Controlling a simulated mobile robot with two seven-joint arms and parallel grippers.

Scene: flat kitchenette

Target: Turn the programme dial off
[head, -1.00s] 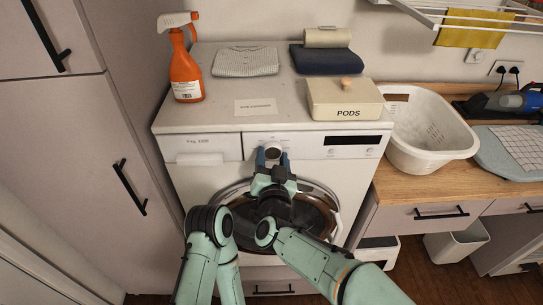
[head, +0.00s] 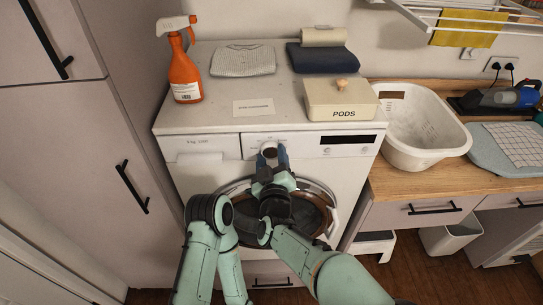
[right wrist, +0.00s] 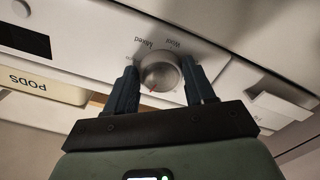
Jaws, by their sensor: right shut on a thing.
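The programme dial (head: 269,149) is a round pale knob on the front panel of the white washing machine (head: 188,182). My right gripper (head: 271,156) is shut on the dial, one dark blue finger on each side. In the right wrist view the silver dial (right wrist: 160,74) sits between the fingertips of my right gripper (right wrist: 162,82). A red mark on it points to the lower part of that picture. The printed words "Mixed" and "Wool" show beside the dial; another label is partly hidden by a finger. Only links of my left arm show; its gripper is out of view.
On the machine top stand an orange spray bottle (head: 185,75), folded cloths (head: 243,61) and a PODS box (head: 341,98). A white laundry basket (head: 418,148) stands on the wooden counter to the right. A tall cabinet (head: 60,165) closes off the left.

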